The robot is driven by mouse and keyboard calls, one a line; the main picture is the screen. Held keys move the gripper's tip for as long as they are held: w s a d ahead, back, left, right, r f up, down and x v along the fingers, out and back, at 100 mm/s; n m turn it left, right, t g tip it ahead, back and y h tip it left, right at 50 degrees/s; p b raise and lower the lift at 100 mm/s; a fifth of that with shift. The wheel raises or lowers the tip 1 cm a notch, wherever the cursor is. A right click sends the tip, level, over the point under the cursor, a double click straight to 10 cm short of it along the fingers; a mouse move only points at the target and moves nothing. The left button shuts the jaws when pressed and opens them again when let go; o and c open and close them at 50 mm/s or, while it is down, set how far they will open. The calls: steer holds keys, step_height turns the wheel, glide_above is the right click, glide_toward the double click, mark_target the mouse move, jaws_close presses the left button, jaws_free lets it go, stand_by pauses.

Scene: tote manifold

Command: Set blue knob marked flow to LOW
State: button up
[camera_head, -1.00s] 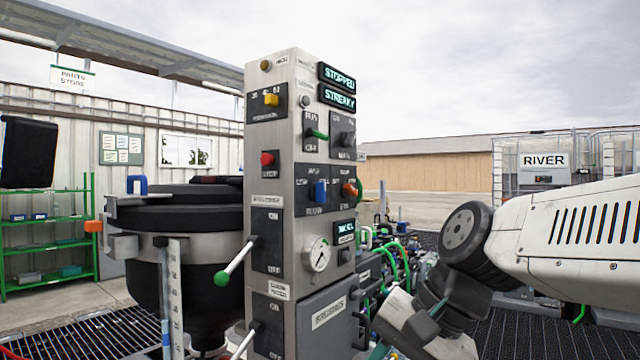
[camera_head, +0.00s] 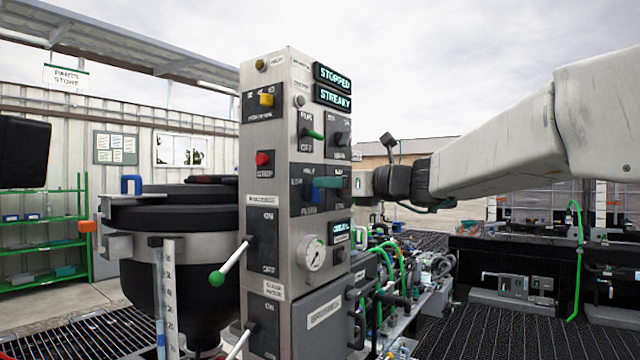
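The blue knob (camera_head: 314,200) is on the right-hand face of the steel control column, below the green lever. Its upper part is covered by a dark teal finger of my gripper (camera_head: 328,182). The finger reaches in from the right and lies across the knob's panel, close in front of the knob; I cannot tell whether it touches. The LOW mark and the knob's exact pointing are too small or covered to read. Only one finger shows clearly, so the gap between the fingers is hidden.
A black vessel (camera_head: 190,230) stands left.

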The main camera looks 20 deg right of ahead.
mark_target(315, 192)
steer(key=x, duration=0.2)
steer(key=shift+w+a, duration=0.15)
steer(key=shift+w, duration=0.1)
jaws_close()
steer(key=shift+f, duration=0.1)
